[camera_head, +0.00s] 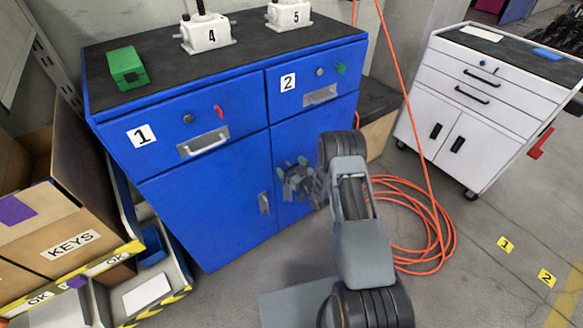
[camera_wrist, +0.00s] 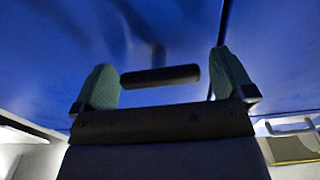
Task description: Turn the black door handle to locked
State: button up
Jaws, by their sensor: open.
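A dark bar, the black door handle (camera_wrist: 160,76), shows in the wrist view against a blue surface. It lies level in the picture, between the two greenish fingers of my open gripper (camera_wrist: 166,84). In the head view my gripper (camera_head: 288,180) is in front of the blue cabinet's (camera_head: 205,225) lower doors. I cannot make out the black handle there. A grey metal pull (camera_head: 264,203) shows left of the gripper.
Drawers 1 and 2 with metal pulls (camera_head: 203,142) sit above the doors. A green box (camera_head: 127,67) and white jacks (camera_head: 207,33) stand on top. Cardboard boxes (camera_head: 75,238) crowd the left. An orange hose (camera_head: 440,240) lies coiled at right, near a white cabinet (camera_head: 480,110).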

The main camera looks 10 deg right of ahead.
jog(key=c, duration=0.9)
jog(key=shift+f, duration=0.1)
jog(key=n+b, duration=0.3)
jog(key=b, duration=0.1)
jog(key=shift+f+n, duration=0.2)
jog(key=shift+n, duration=0.2)
jog(key=n+b, duration=0.6)
jog(key=b, duration=0.2)
jog(key=shift+a+f, duration=0.1)
jog(key=shift+a, duration=0.05)
jog(key=n+b, duration=0.5)
jog(key=b, duration=0.2)
jog(key=shift+n, duration=0.3)
jog(key=n+b, duration=0.2)
jog(key=b, duration=0.2)
jog(key=shift+n, duration=0.3)
jog(key=shift+r, duration=0.2)
